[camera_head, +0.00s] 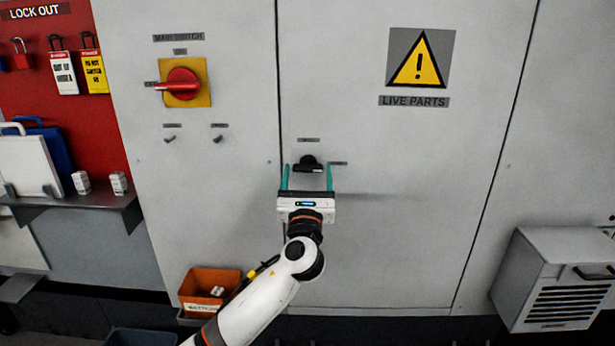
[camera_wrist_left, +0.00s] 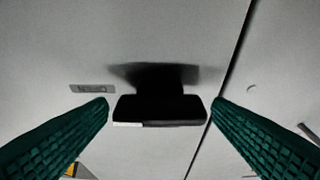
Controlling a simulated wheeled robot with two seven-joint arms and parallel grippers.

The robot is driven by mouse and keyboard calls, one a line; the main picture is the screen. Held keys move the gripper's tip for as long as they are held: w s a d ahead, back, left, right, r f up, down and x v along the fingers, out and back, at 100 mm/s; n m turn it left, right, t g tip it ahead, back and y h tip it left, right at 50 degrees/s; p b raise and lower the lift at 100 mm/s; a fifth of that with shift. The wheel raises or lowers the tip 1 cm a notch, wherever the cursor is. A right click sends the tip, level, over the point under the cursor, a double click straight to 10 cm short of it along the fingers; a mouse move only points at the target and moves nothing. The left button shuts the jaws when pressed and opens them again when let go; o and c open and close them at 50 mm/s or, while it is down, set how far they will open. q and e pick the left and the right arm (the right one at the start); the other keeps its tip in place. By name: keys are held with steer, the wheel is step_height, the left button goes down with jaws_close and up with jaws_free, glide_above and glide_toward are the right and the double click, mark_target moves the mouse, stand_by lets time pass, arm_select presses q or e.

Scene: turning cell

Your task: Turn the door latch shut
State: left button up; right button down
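The black door latch (camera_head: 308,164) sits on the grey cabinet door (camera_head: 390,220), just right of the door seam. Its handle lies horizontal in the head view. My left gripper (camera_head: 307,178) is open in front of it, with one teal finger on each side of the latch. In the left wrist view the latch (camera_wrist_left: 160,108) shows between the two green fingertips, close to both. I cannot tell whether the fingers touch it. A small label (camera_head: 338,163) is right of the latch and another (camera_head: 309,140) is above it. My right gripper is in neither view.
A red rotary switch (camera_head: 182,84) on a yellow plate is at upper left. A live-parts warning sign (camera_head: 420,58) is at upper right. An orange bin (camera_head: 208,288) is low left, and a vented box (camera_head: 558,280) juts out at right. The door around the latch is clear.

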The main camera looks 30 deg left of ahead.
arm_select(q)
steer(key=c, duration=0.7)
